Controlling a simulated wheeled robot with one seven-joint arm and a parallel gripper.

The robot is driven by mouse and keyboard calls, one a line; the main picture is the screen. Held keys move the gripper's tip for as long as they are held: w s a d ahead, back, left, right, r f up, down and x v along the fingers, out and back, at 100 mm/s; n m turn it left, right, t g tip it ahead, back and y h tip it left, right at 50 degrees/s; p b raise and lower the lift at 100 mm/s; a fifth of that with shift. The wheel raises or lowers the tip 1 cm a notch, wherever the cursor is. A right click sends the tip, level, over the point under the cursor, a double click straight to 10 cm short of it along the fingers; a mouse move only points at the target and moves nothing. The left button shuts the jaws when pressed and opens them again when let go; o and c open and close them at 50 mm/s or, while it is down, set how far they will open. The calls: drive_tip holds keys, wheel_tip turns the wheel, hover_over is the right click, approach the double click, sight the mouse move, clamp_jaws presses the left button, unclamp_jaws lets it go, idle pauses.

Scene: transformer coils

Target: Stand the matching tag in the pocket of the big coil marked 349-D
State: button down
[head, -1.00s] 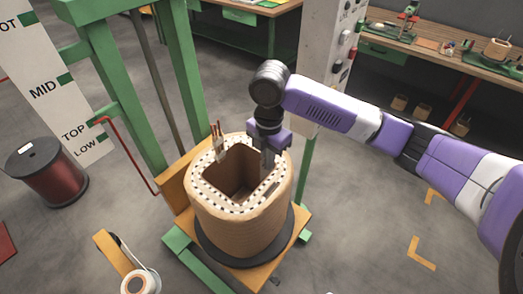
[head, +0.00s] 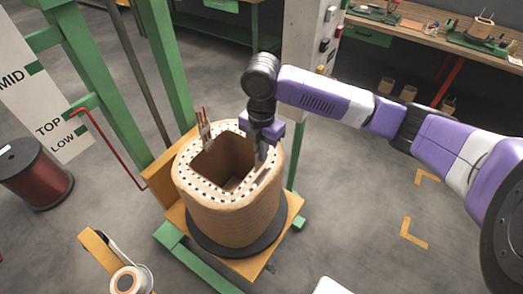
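The big coil (head: 230,212) is a tan, wrapped, rounded-square winding with a square opening and a pale, dark-dotted top rim. It stands upright on a dark round base plate. A small dark slot (head: 263,175) shows on the right part of its rim; I cannot tell whether it is the pocket. Copper leads (head: 204,128) rise from the far left rim. My gripper (head: 260,155) points down at the rim's far right part, close to the slot. A small pale patch shows at its fingertips, but I cannot tell whether it is a tag. No 349-D marking is readable.
A green frame (head: 95,80) with an orange platform (head: 263,262) holds the coil. A level board (head: 40,90), a dark red wire spool (head: 38,172) and a tape roll (head: 128,281) are left. A workbench (head: 440,40) stands back right.

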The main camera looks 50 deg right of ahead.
sight(262, 170)
drive_tip(key=shift+f+b, duration=2.85)
drive_tip(key=shift+f, duration=1.35)
drive_tip(key=c, duration=1.6)
unclamp_jaws()
drive_tip(key=shift+r, duration=3.95)
